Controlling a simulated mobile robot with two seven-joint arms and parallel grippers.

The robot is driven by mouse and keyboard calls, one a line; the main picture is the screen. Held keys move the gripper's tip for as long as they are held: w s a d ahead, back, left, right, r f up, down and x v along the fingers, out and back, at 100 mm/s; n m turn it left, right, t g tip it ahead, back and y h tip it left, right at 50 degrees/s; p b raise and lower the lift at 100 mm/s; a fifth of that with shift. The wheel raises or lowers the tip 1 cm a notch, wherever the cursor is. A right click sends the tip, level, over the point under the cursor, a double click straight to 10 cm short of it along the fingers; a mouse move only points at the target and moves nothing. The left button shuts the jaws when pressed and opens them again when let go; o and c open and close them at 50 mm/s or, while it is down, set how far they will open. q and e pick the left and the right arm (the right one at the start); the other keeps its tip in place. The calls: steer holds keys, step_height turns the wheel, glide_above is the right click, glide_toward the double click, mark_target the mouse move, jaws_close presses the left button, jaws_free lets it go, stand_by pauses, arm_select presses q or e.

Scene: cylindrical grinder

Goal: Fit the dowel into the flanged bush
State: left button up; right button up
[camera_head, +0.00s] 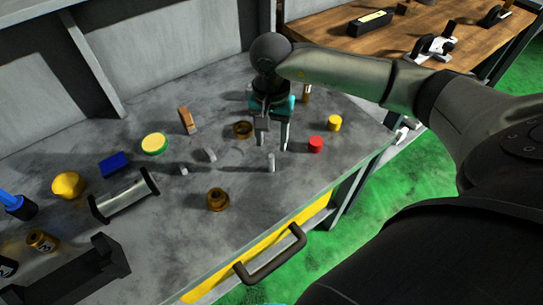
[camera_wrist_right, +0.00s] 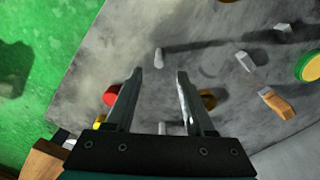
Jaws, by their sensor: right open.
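A small grey dowel (camera_head: 271,163) stands on the grey bench top; it also shows in the right wrist view (camera_wrist_right: 158,57). The bronze flanged bush (camera_head: 217,199) sits on the bench, left of the dowel and nearer the front edge; only a sliver of it shows at the top of the right wrist view (camera_wrist_right: 228,1). My right gripper (camera_head: 274,146) is open and empty, with its fingers pointing down just behind the dowel. In the right wrist view the dowel appears just beyond the gap between the fingertips (camera_wrist_right: 160,73). My left gripper is out of view.
A bronze ring (camera_head: 243,129), red cylinder (camera_head: 315,144) and yellow cylinder (camera_head: 334,123) stand near the right gripper. Small grey pieces (camera_head: 210,155), a wooden block (camera_head: 186,120) and a yellow-green disc (camera_head: 154,144) lie left. Bench around the dowel is clear.

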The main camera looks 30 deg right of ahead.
mark_target(272, 155)
step_height(272, 155, down, 5)
steer(key=shift+s+r, duration=0.1)
jaws_close()
stand_by(0.5)
